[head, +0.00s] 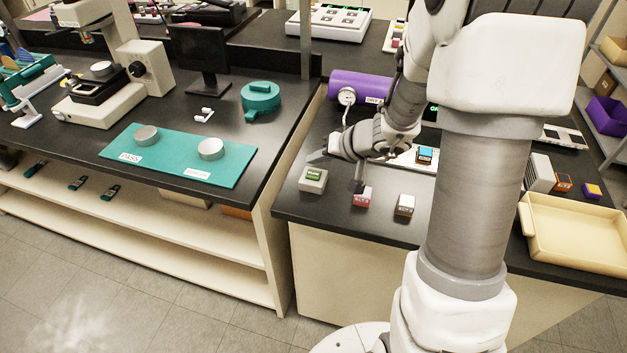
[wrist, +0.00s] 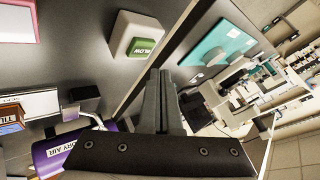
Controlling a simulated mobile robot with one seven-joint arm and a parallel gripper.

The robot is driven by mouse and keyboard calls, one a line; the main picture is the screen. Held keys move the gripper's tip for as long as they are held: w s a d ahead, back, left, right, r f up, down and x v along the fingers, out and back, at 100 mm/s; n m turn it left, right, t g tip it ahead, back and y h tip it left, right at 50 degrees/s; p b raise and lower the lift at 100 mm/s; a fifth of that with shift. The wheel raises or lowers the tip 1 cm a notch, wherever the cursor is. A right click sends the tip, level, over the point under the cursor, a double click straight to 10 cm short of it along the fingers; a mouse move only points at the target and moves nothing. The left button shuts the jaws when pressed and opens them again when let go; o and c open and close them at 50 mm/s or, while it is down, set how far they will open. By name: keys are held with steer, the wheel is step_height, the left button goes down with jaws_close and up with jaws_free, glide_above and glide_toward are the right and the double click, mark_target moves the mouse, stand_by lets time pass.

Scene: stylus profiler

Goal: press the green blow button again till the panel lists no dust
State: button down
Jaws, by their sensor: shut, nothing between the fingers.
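The green blow button (head: 313,175) sits on a small pale box near the front left corner of the right bench. In the wrist view the green button (wrist: 143,46) shows its BLOW label, ahead of the fingers and slightly left. My gripper (head: 318,156) is shut and empty, its fingers pointing left above and behind the button box. In the wrist view the gripper's fingertips (wrist: 160,76) show apart from the button. The panel (head: 432,110) is mostly hidden behind my arm; only a bit of green text shows, and I cannot read it.
A red-fronted box (head: 362,198) and another small box (head: 405,205) stand right of the button. A purple dry air cylinder (head: 360,86) lies behind. A teal mat (head: 178,172) with two round tins lies on the left bench. A yellow tray (head: 575,240) is at right.

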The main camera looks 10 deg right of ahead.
mark_target(308, 171)
steer(key=shift+f+b, duration=0.75)
steer(key=shift+f, duration=0.1)
steer(key=shift+f, duration=0.15)
stand_by(1.4)
steer(key=shift+f+b, duration=0.3)
steer(key=shift+b, duration=0.6)
steer(key=shift+f+b, duration=0.35)
steer(key=shift+b, duration=0.35)
steer(key=shift+r, duration=0.15)
stand_by(0.5)
steer(key=shift+r+p, duration=0.3)
steer(key=shift+r, duration=0.35)
steer(key=shift+r+p, duration=1.4)
steer(key=shift+r, duration=1.15)
